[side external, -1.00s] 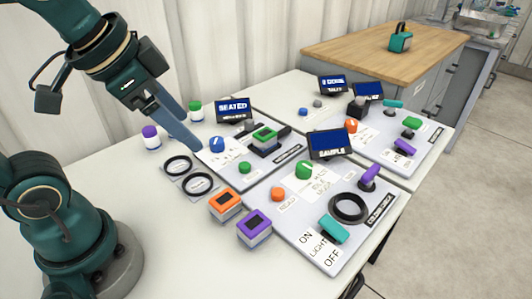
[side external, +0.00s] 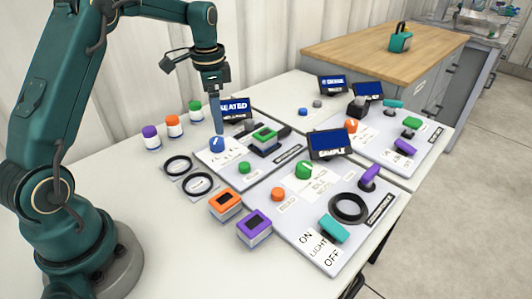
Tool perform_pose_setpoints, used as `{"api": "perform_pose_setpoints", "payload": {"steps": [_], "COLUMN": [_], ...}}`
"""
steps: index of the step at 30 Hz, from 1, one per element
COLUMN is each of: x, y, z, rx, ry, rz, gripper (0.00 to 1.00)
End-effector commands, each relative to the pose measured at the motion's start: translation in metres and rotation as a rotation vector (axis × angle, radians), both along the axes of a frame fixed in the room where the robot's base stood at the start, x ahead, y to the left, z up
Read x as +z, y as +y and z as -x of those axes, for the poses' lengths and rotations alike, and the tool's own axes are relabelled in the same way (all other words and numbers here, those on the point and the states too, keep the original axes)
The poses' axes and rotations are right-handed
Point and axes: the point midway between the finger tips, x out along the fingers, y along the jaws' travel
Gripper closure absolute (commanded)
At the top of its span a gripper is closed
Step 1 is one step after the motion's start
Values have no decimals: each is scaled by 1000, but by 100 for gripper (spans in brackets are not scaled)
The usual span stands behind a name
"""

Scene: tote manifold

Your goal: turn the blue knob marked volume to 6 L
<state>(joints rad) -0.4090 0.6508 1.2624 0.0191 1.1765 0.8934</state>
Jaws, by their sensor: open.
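The blue knob (side external: 217,145) sits on the near-left light panel (side external: 225,172), with a white mark on its top and small printed marks beside it that are too small to read. My gripper (side external: 217,131) points straight down just above the knob. Its fingers line up one behind the other from this side, so the gap between them is hidden. I cannot tell whether the fingertips touch the knob or stand just clear of it.
A screen reading "SEATED" (side external: 236,107) stands close behind my gripper. A green-topped block (side external: 264,138) and a green button (side external: 245,167) share the panel. White jars with purple (side external: 150,132), orange (side external: 172,121) and green (side external: 195,106) lids stand at left. Two black rings (side external: 197,183) lie in front.

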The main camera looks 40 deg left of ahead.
Motion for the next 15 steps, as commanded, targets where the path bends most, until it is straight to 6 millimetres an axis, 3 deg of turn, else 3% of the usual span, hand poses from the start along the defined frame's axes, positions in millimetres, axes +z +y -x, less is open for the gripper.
{"api": "perform_pose_setpoints", "payload": {"steps": [15], "x": [-57], "y": [6], "z": [5], "rx": [21], "ry": [30], "rz": [14], "gripper": [24]}}
